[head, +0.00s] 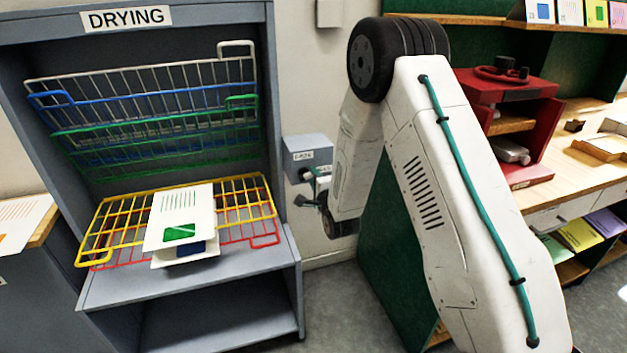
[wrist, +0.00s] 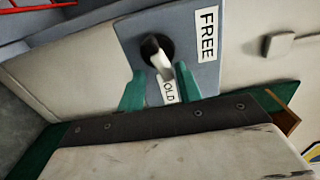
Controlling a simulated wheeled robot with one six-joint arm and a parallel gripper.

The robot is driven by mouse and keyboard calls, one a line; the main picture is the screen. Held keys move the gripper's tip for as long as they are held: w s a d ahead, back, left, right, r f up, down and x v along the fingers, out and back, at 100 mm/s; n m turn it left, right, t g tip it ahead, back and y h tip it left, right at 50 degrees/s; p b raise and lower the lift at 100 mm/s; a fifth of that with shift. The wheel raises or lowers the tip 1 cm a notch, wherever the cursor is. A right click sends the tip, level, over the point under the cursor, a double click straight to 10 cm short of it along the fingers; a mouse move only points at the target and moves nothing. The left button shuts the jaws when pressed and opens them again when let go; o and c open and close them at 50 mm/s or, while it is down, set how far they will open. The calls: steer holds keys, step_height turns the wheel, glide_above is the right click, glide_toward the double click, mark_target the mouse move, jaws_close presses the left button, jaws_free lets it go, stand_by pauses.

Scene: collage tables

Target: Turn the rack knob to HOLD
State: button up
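The rack knob (wrist: 152,46) has a dark round base and a pale lever (wrist: 161,62), on a grey box (head: 308,146) beside the drying rack. In the wrist view the lever points down toward a white label (wrist: 169,91) reading "OLD", its first letter hidden. A FREE label (wrist: 206,34) is to the right of the knob. My gripper (wrist: 160,72) has its green fingers apart, one on each side of the lever's end. I cannot tell whether either finger touches it. In the head view my gripper (head: 312,187) is at the box's lower edge, and the knob is hard to make out.
The drying rack (head: 265,90) stands left of the box, with coloured wire shelves and printed cards (head: 182,214) on the yellow one. A green panel (head: 385,270) and a wooden bench with a red press (head: 510,125) are on the right.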

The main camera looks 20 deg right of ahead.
steer(key=shift+d, duration=0.15)
steer(key=s, duration=0.7)
steer(key=shift+s, duration=0.35)
steer(key=shift+r, duration=0.1)
